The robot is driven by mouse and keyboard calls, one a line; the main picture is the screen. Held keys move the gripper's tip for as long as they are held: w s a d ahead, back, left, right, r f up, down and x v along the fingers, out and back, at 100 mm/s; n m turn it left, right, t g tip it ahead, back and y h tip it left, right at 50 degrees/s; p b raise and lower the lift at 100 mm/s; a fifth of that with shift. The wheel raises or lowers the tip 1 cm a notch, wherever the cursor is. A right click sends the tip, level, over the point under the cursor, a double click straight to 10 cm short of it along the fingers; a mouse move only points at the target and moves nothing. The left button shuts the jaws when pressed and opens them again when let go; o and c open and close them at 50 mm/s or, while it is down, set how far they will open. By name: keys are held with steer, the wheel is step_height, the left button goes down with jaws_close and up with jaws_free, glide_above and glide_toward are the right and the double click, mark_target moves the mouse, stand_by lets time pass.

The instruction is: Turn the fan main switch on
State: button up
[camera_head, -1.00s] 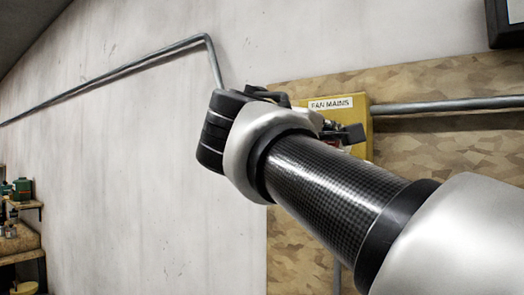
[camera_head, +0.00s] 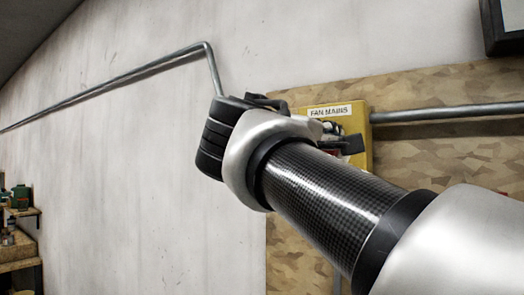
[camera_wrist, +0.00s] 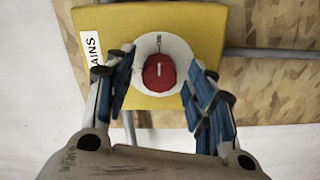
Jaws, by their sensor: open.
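The yellow FAN MAINS box (camera_head: 358,120) is on the wall in the head view, partly hidden behind my arm. It fills the upper middle of the wrist view (camera_wrist: 215,22). A red round knob (camera_wrist: 159,73) with a pale line sits on a white disc (camera_wrist: 174,44) on its face; a small dark mark is on the disc above the knob. My gripper (camera_wrist: 163,75) is open, with one blue-padded finger on each side of the knob. Gaps show between the pads and the knob. In the head view the knob is hidden by my wrist.
The box is on a patterned wood board (camera_head: 430,150). A metal pipe (camera_head: 445,109) runs right from the box, and another pipe (camera_head: 120,76) runs along the pale wall to the left. A dark-framed box (camera_head: 503,25) hangs at the upper right.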

steer(key=v, duration=0.7)
steer(key=shift+s, duration=0.25)
steer(key=shift+a, duration=0.1)
steer(key=s+d+f+g+y+b, duration=0.1)
steer(key=s+d+f+g+y, duration=0.15)
steer(key=f, duration=0.65)
steer(key=s+d+f+m+g+y, duration=0.1)
steer(key=s+d+f+g, duration=0.15)
steer(key=f, duration=0.65)
steer(key=s+d+f+g+y+b, duration=0.1)
steer(key=d+f, duration=0.2)
steer(key=f, duration=0.5)
steer(key=s+a+f+m+g+y, duration=0.1)
steer(key=s+f+m+y, duration=0.1)
steer(key=s+f, duration=0.3)
steer(key=s+a+f+m+g+y, duration=0.1)
steer(key=s+f, duration=0.4)
steer(key=f, duration=0.6)
steer(key=s+a+f+m+g+y+b, duration=0.1)
steer(key=s+f+m+g+y, duration=0.1)
steer(key=f, duration=0.7)
steer(key=s+m+y, duration=0.1)
steer(key=s+m, duration=0.1)
steer(key=s, duration=0.1)
steer(key=shift+a, duration=0.3)
steer(key=shift+s, duration=0.1)
steer(key=shift+c, duration=0.6)
